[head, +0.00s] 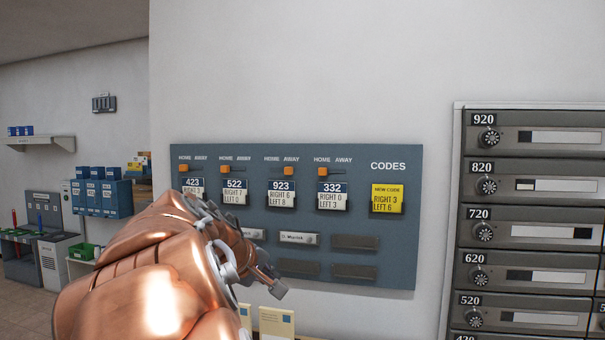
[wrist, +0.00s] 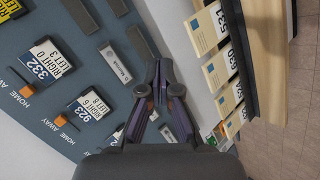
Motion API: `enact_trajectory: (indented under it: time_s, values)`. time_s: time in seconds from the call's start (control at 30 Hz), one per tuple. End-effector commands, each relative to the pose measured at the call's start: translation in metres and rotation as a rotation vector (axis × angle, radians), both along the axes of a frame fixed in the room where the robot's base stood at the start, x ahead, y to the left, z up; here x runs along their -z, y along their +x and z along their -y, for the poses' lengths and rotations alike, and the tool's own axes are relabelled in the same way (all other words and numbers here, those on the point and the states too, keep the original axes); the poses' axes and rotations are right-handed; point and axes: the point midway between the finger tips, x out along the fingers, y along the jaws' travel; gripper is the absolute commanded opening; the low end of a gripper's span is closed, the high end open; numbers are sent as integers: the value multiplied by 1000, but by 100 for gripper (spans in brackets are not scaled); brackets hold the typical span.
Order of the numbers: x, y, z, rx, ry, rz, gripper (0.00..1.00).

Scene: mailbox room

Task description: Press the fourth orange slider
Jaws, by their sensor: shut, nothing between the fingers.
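The fourth orange slider (head: 320,171) sits at the left, HOME end of its slot, above the 332 card (head: 331,195). In the wrist view this slider (wrist: 28,92) shows at the left, beside the 332 card (wrist: 50,60). The third slider (head: 288,171) is at its AWAY end; the first (head: 184,169) and second (head: 225,169) are at HOME. My gripper (head: 277,287) is in front of the panel's lower part, below and left of the fourth slider and apart from it. In the wrist view the gripper (wrist: 159,88) is shut and empty.
The grey panel (head: 400,240) also bears a yellow code card (head: 387,198) and name slots (head: 298,239). Numbered mailboxes (head: 530,215) stand at the right. A ledge with cards (wrist: 236,60) lies right of the gripper in the wrist view. Wall above the panel is clear.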

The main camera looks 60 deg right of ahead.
Motion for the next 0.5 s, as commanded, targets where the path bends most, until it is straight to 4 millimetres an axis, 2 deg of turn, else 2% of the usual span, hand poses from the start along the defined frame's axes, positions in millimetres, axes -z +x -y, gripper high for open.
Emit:
enact_trajectory:
  time_s: [0.03,0.1,0.2,0.3,0.4,0.5]
  values:
    - [-23,7,22,7,-76,-10,0]
    - [-58,18,47,5,-190,-32,0]
    - [-102,35,77,-10,-340,-77,0]
    - [-138,51,97,-26,-466,-127,0]
    - [-164,65,111,-43,-562,-172,0]
    - [-180,76,118,-59,-626,-205,0]
